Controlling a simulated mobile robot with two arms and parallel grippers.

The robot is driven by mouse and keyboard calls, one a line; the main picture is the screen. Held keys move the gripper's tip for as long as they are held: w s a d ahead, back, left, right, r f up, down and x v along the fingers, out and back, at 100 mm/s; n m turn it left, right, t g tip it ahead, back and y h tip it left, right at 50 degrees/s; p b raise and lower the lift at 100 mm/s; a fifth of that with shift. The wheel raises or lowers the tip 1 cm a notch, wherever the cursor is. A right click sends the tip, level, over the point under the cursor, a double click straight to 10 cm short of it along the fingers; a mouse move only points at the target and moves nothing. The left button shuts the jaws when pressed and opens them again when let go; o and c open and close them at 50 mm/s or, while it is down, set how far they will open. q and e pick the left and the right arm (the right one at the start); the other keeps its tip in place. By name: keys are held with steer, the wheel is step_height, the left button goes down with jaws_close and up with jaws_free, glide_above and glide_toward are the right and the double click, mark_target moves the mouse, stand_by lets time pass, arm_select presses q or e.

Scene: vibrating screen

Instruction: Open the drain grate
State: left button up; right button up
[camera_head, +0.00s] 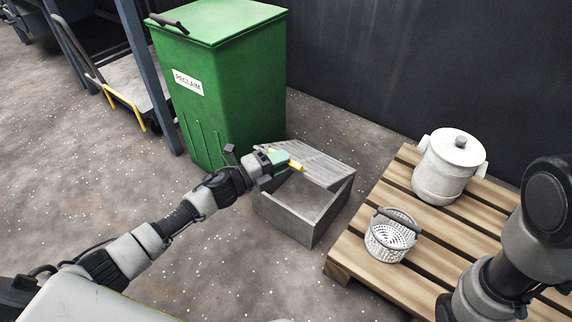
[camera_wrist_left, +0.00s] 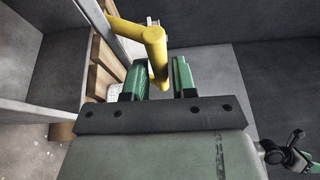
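The drain is a grey square box (camera_head: 284,214) on the floor. Its slatted grate (camera_head: 322,165) stands raised and tilted, and the dark inside of the box shows below it. A yellow handle (camera_head: 297,166) is on the grate; it also shows in the left wrist view (camera_wrist_left: 153,38). My left gripper (camera_head: 284,162) is at this handle, its green fingers on either side of the bar (camera_wrist_left: 161,80). The fingers look closed on it, with little gap. My right arm shows at the right edge, but its gripper is out of view.
A green bin (camera_head: 228,95) labelled RECLAIM stands behind the drain. To the right, a wooden pallet (camera_head: 345,255) carries a white lidded pot (camera_head: 446,170) and a white basket (camera_head: 388,241). A cart (camera_head: 130,85) stands at the left. A dark wall closes the back.

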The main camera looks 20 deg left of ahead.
arm_select(q)
steer(key=shift+x, duration=0.8)
jaws_close()
